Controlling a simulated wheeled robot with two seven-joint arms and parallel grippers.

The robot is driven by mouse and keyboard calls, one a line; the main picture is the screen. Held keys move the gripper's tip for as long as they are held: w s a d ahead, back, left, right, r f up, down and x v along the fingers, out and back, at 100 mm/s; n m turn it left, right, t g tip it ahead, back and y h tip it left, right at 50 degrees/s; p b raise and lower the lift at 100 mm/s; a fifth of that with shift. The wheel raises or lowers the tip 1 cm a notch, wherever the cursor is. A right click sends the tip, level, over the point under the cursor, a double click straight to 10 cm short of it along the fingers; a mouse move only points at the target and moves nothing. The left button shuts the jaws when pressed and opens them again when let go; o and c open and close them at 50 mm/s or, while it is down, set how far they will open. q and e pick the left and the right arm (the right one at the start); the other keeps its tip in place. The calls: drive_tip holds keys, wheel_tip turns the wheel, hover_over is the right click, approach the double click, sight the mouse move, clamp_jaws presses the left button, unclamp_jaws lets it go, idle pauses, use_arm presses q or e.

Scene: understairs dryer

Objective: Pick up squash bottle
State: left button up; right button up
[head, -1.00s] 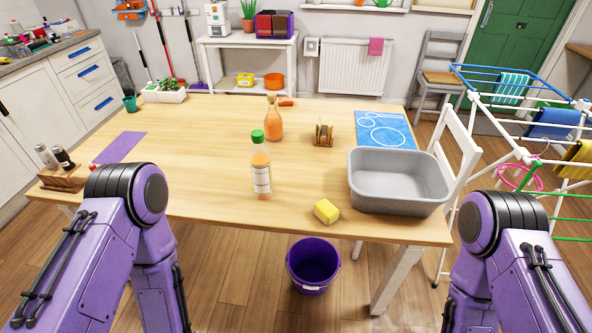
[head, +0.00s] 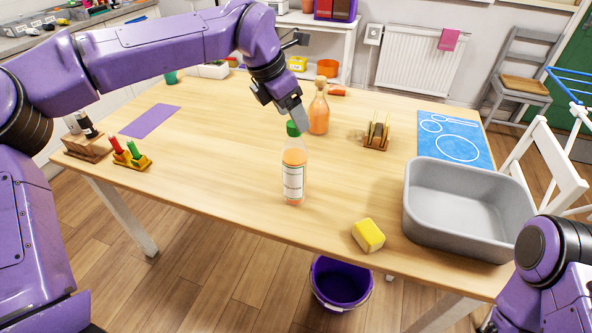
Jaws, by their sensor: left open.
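The squash bottle (head: 293,173) is a clear bottle of orange liquid with a white label and a green cap. It stands upright on the wooden table (head: 230,165), near the front edge. My left gripper (head: 295,120) is open and points down just above and behind the green cap. Whether its fingers touch the cap I cannot tell. The bottle's body is in plain view below it. My right arm shows at the lower right corner, but its gripper is out of view.
An orange glass bottle (head: 319,112) stands close behind. A yellow sponge (head: 368,235) and a grey basin (head: 462,241) are to the right. A small rack (head: 377,134) and a blue mat (head: 453,139) lie farther back. A purple bucket (head: 341,285) stands on the floor. The table's left middle is clear.

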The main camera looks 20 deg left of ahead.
use_arm(q)
drive_tip(key=x, duration=0.5)
drive_tip(key=shift+f, duration=0.3)
drive_tip(key=shift+s+a, duration=0.1)
clamp_jaws()
drive_tip(key=shift+r, duration=0.1)
